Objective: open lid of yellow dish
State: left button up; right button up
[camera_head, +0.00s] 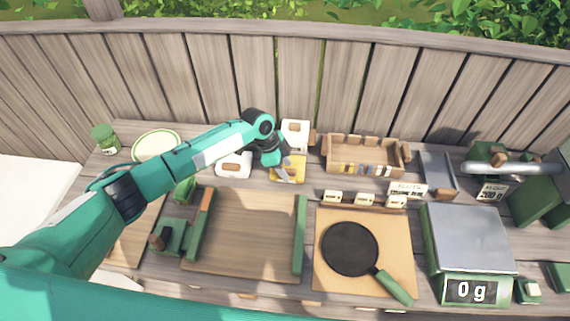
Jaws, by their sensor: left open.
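The yellow dish (291,177) stands on the wooden counter near the middle of the view, with its lid partly hidden behind my gripper. My left gripper (281,174) reaches in from the left and points down over the dish. Its jaws are open, with the fingertips at or just above the lid. I cannot tell whether they touch it. My right gripper is out of view.
White dishes stand left (234,164) and behind (295,134) the yellow one. A wooden crate (364,172) is to the right. In front are a wooden board (245,235), a black pan (349,248) and a scale (468,238) reading 0 g. A plank fence closes off the back.

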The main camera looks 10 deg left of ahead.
pick_arm(q)
jog(key=shift+f, duration=0.2)
jog(key=shift+c, duration=0.2)
grip_shut()
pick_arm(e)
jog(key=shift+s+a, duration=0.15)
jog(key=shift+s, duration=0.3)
